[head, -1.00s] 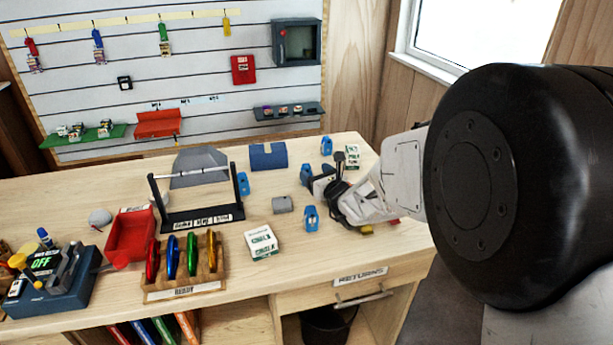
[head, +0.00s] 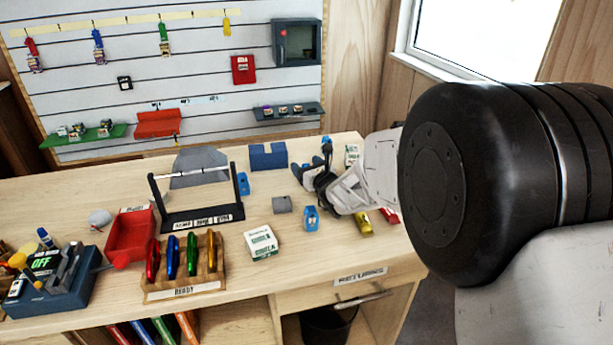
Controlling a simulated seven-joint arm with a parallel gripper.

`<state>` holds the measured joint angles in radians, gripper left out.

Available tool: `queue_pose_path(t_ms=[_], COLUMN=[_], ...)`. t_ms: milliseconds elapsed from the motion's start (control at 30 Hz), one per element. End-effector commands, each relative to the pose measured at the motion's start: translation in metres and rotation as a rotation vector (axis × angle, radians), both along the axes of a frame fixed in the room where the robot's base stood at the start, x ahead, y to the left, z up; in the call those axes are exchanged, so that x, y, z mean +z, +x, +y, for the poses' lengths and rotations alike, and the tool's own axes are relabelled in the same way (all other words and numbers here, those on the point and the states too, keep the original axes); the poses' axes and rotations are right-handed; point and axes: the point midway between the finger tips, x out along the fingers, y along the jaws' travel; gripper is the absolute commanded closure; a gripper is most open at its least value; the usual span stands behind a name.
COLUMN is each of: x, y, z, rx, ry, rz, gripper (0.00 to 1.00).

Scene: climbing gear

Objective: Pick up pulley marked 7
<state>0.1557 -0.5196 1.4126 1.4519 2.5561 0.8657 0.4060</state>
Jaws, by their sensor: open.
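Several small blue pulleys stand on the wooden bench. One pulley (head: 311,218) is in front of my gripper, and another pulley (head: 243,184) is beside the black rack. A third blue piece (head: 326,140) shows only in part behind my gripper. My gripper (head: 311,164) is open at the right rear of the bench, low over the top. A blue piece that stood near its fingers is now largely hidden by them. The number marks are too small to read, so I cannot tell which pulley is the 7.
A grey block (head: 282,204) and a white labelled box (head: 262,242) lie left of the front pulley. A blue cradle (head: 268,157) and the black rack (head: 200,218) stand farther left. Yellow (head: 363,224) and red (head: 389,215) pieces lie below my wrist.

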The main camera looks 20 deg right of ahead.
Motion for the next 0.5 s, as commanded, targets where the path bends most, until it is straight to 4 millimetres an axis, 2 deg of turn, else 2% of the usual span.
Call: queue_pose_path(t_ms=[467,500], x=[-0.0003,-0.0003], y=[-0.0004,-0.0004], z=[-0.0001,-0.0001], rx=[0.000,0.000], ry=[0.000,0.000], rz=[0.001,0.001], gripper=[0.29,0.35])
